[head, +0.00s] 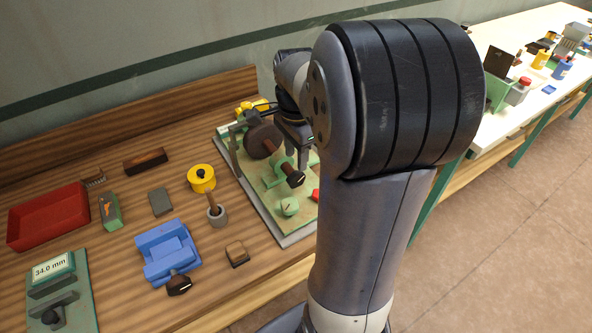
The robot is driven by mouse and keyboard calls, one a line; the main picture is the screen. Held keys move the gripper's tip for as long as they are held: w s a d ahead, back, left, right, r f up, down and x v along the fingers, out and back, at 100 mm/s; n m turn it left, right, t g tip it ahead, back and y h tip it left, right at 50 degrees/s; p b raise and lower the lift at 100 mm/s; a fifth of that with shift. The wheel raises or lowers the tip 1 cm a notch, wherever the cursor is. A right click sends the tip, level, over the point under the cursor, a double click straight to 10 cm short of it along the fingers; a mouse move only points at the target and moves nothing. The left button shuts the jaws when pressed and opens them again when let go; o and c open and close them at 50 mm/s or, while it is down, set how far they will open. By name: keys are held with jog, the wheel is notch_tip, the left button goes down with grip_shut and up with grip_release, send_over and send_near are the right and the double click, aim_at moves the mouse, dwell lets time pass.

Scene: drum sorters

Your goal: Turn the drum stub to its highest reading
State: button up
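The drum sorter stands on a grey-edged base (262,220) on the wooden bench, partly hidden behind my arm. Its dark brown drum (262,141) sits on an upright frame. A dark brown stub (295,178) with a pale mark on its end points toward the front. My gripper (302,160) hangs down just above and behind the stub, near the drum. A gap between gripper and stub cannot be judged. The fingers are small and partly covered by my arm, so their opening is unclear. Any scale for the stub cannot be read.
A green knob (290,206) and a red button (316,195) sit near the stub. Left are a yellow pot (201,178), a grey mortar (217,214), a blue vise (168,252), a red tray (48,218) and a gauge (54,270) showing 34.0 mm.

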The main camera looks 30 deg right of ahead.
aim_at(296, 173)
notch_tip(296, 173, down, 7)
jog(key=shift+r, duration=0.1)
dwell(0.3)
grip_shut()
